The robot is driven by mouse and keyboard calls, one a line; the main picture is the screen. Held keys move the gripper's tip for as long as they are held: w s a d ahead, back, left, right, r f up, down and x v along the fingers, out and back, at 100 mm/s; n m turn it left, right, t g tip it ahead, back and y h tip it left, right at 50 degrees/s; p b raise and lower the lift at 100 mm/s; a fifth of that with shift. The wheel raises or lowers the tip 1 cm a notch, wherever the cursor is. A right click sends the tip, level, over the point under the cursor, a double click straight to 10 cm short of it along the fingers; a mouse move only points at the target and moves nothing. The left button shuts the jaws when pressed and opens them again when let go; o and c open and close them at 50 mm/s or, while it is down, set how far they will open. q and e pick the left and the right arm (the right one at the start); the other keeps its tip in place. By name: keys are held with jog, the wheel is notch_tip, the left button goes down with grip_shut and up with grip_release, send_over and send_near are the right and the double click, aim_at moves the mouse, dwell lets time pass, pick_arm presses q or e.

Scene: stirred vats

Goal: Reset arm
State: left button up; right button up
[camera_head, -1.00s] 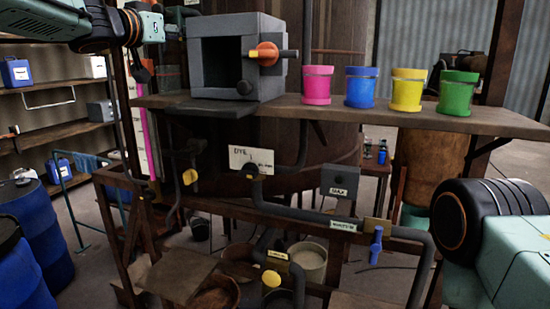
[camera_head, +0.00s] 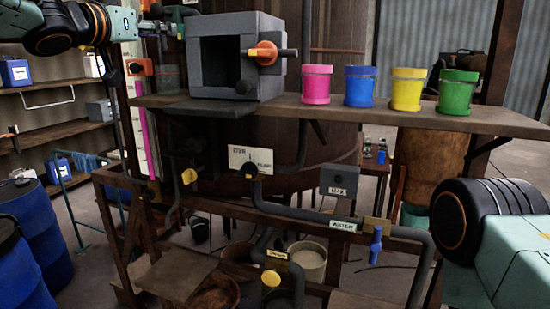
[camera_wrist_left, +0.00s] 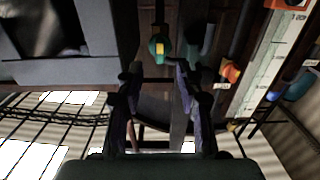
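My left arm (camera_head: 70,24) reaches in at the top left of the head view, in front of the rig's left post. Its gripper is small and dark there, and its fingers are hard to make out. In the left wrist view my left gripper (camera_wrist_left: 152,78) shows two dark fingers set apart, with nothing between them. My right arm (camera_head: 490,225) fills the lower right of the head view, and its gripper is out of frame.
A grey open-fronted box (camera_head: 238,60) with an orange-handled valve stands on the shelf (camera_head: 345,112). Pink (camera_head: 316,85), blue (camera_head: 360,87), yellow (camera_head: 407,89) and green (camera_head: 457,92) cups stand right of it. Pipes run below. Blue drums (camera_head: 38,225) stand at left.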

aim_at(179, 33)
pick_arm(q)
jog(key=x, duration=0.6)
jog(key=shift+w+d, duration=0.1)
jog(key=shift+w, duration=0.25)
jog(key=m, duration=0.3)
jog(key=shift+s+m, duration=0.15)
jog(key=shift+m, duration=0.15)
jog(key=m, duration=1.4)
jog(key=shift+m, duration=0.3)
jog(key=shift+s, duration=0.25)
